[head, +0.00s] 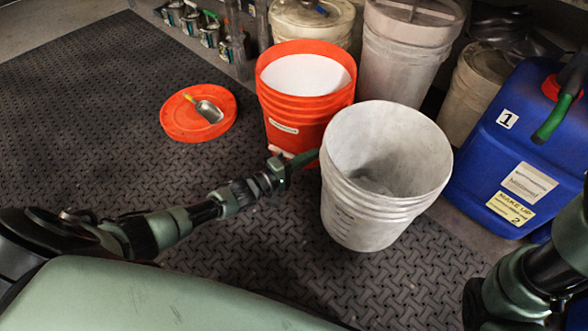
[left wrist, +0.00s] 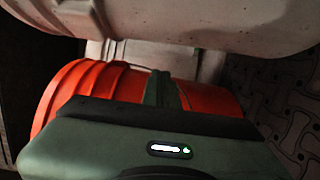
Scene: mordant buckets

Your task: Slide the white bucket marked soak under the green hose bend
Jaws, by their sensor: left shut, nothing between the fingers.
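The white bucket (head: 340,190) stands upright and open-topped on the dark mat in the head view. Its small side label is too small to read. The green hose bend (head: 552,118) hangs at the right, in front of the blue container, apart from the bucket. My left gripper (head: 312,156) is shut and empty, its tips at the bucket's left wall; I cannot tell whether they touch. In the left wrist view its fingers (left wrist: 164,90) show against an orange bucket, below a pale curved wall. My right gripper is out of view.
An orange bucket (head: 300,112) with white contents stands just behind the left gripper. An orange lid (head: 180,124) with a scoop (head: 208,110) lies left. Lidded pails (head: 395,70) stand behind. The blue container (head: 480,155) bounds the right. The mat in front is clear.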

